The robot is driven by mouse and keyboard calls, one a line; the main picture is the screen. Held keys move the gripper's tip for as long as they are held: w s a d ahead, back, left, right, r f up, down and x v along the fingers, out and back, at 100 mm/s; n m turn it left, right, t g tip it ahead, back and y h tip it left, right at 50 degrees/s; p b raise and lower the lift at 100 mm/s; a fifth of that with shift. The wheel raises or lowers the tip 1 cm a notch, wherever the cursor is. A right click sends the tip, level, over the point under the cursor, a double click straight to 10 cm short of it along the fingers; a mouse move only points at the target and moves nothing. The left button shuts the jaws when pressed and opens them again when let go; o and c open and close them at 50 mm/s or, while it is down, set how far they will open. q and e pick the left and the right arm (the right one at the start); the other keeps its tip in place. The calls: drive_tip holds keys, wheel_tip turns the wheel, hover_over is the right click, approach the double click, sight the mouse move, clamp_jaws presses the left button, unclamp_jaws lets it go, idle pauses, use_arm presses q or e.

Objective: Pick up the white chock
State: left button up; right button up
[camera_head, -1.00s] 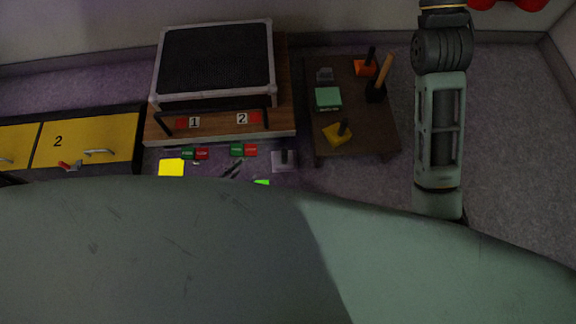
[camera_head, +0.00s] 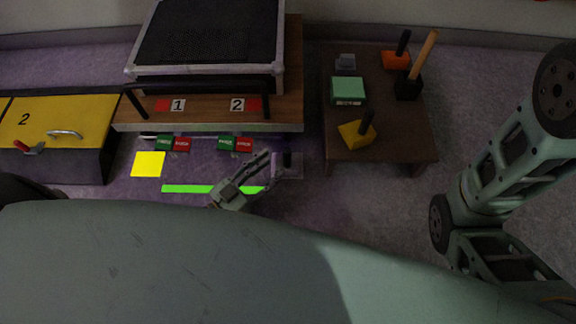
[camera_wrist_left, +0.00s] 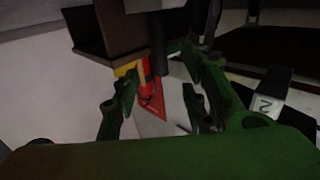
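The white chock (camera_head: 294,169) looks pale grey in the head view. It sits on the floor in front of the wooden platform's right end, with a black upright handle. My left gripper (camera_head: 274,168) is at its left side, fingers pointing right and partly covering it. In the left wrist view the two green fingers (camera_wrist_left: 160,105) stand apart, with a pale surface and a red pointed piece showing between them. I cannot tell there whether they touch the chock. My right gripper is out of view.
A dark low table (camera_head: 385,135) at right holds a yellow chock (camera_head: 352,137), an orange chock (camera_head: 396,60), a green box (camera_head: 348,89) and a mallet (camera_head: 410,86). A yellow square (camera_head: 148,164) and a green strip (camera_head: 190,189) mark the floor. A yellow-topped cabinet (camera_head: 85,118) stands left.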

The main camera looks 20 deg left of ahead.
sight(284, 157)
use_arm(q)
drive_tip(key=shift+b+x, duration=0.45)
drive_tip(key=shift+x, duration=0.65)
drive_tip(key=b+x, duration=0.3)
drive_tip(key=x, duration=0.1)
drive_tip(key=shift+f, duration=0.15)
drive_tip(key=shift+w+d+b, duration=0.25)
drive_tip(key=shift+w+b, duration=0.1)
drive_tip(key=shift+w, duration=0.05)
drive_tip(key=shift+c, duration=0.4)
clamp_jaws()
drive_tip(key=shift+r, duration=0.25)
